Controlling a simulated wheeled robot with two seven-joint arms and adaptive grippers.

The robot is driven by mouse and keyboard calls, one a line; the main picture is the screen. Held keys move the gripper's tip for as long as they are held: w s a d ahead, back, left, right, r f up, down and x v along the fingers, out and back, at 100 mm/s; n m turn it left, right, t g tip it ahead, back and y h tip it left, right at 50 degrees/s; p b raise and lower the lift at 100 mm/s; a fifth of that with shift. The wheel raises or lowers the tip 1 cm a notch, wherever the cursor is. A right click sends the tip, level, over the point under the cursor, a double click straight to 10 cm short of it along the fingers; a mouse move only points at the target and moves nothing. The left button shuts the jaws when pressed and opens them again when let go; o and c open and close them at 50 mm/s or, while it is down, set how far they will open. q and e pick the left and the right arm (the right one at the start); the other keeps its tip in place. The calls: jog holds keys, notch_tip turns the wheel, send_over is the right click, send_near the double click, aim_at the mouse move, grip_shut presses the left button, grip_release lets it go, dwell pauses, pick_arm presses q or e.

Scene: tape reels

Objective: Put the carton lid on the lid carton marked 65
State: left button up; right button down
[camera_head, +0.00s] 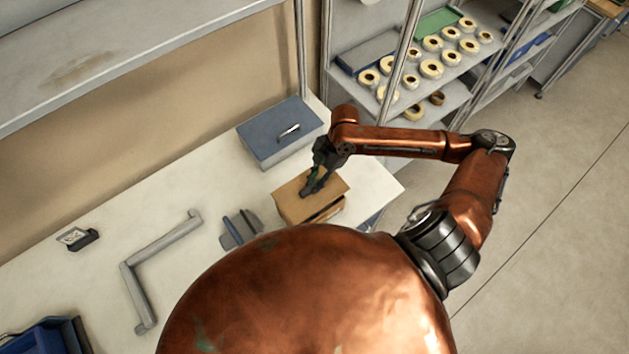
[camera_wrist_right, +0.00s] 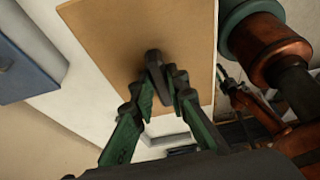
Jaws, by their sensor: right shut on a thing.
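The carton lid (camera_head: 298,203) is a flat brown board with a dark knob in its middle. My right gripper (camera_head: 312,186) is shut on that knob, and the brown lid fills the middle of the right wrist view (camera_wrist_right: 110,40), with the fingertips (camera_wrist_right: 158,78) closed on the knob. The lid carton (camera_head: 328,213) is brown and shows just below the lid's front edge. The lid is over it, with a dark gap between them at the right; I cannot tell whether they touch elsewhere. No number shows on the carton. My left gripper is not in the head view.
A blue-grey box (camera_head: 270,140) with a handle stands just behind the carton. A grey bookend-like holder (camera_head: 240,228), a grey angled bar (camera_head: 160,255) and a small black label stand (camera_head: 78,238) are on the white table. Shelves with tape reels (camera_head: 431,68) stand behind at right.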

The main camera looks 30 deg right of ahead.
jog(key=shift+f+b, duration=2.65)
jog(key=shift+f, duration=0.55)
jog(key=c, duration=1.8)
grip_release()
jog(key=shift+d+r, duration=0.1)
jog(key=shift+r, duration=0.1)
jog(key=v, duration=1.1)
jog(key=shift+r, duration=0.3)
